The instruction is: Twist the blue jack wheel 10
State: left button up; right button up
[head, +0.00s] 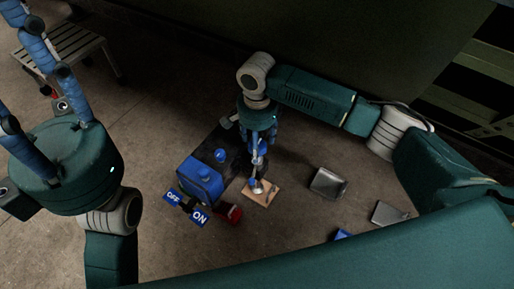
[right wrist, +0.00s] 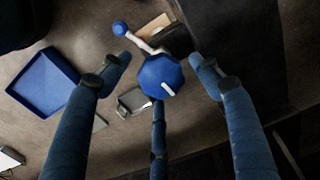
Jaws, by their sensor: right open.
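The blue jack wheel (right wrist: 160,77) shows in the right wrist view as a faceted blue knob with a white mark on its face. A pale crank arm with a blue ball end (right wrist: 120,28) shows beside it. My right gripper (right wrist: 162,80) is open, with its fingers spread around the wheel; I cannot tell whether any finger touches it. In the head view my right gripper (head: 257,165) points down above a small tan board (head: 262,194), and its fingers mostly hide the wheel. My left gripper (head: 40,85) is at the far left, fingers spread, empty and away from the wheel.
A blue box (head: 200,180) with an OFF/ON sign (head: 187,206) and a red part (head: 232,213) stand left of the board. Metal trays (head: 328,183) lie to the right. A slatted bench (head: 65,45) is at the back left. A large green panel (head: 330,35) rises behind.

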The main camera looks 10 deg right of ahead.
jog(key=shift+f, duration=0.4)
jog(key=c, duration=1.1)
jog(key=shift+c, duration=0.2)
jog(key=shift+r+p, duration=0.1)
jog(key=shift+p, duration=0.3)
